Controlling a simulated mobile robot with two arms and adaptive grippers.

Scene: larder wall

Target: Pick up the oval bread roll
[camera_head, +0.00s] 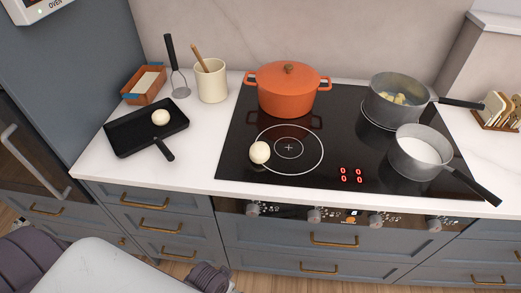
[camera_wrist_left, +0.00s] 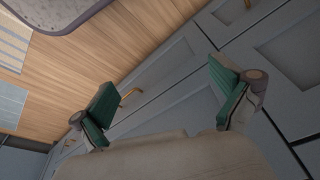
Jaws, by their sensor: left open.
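Two pale, rounded pieces that look like rolls or dough show in the head view. One piece (camera_head: 160,117) lies in a black square pan (camera_head: 125,134) on the left counter. The other piece (camera_head: 260,152) lies on the black cooktop, at the left edge of a ring marking. Both look nearly round from here, and I cannot tell which is the oval bread roll. My left gripper (camera_wrist_left: 163,92) shows in the left wrist view, open and empty, its green-padded fingers apart before drawer fronts and wood floor. It is far from both pieces. My right gripper is not in view.
An orange lidded pot (camera_head: 287,91), a grey pot (camera_head: 393,101) and a saucepan (camera_head: 418,153) stand on the cooktop (camera_head: 230,165). A utensil crock (camera_head: 211,82), a spatula (camera_head: 177,82) and a wooden box (camera_head: 143,85) stand behind the pan. The front-left counter (camera_head: 190,175) is clear.

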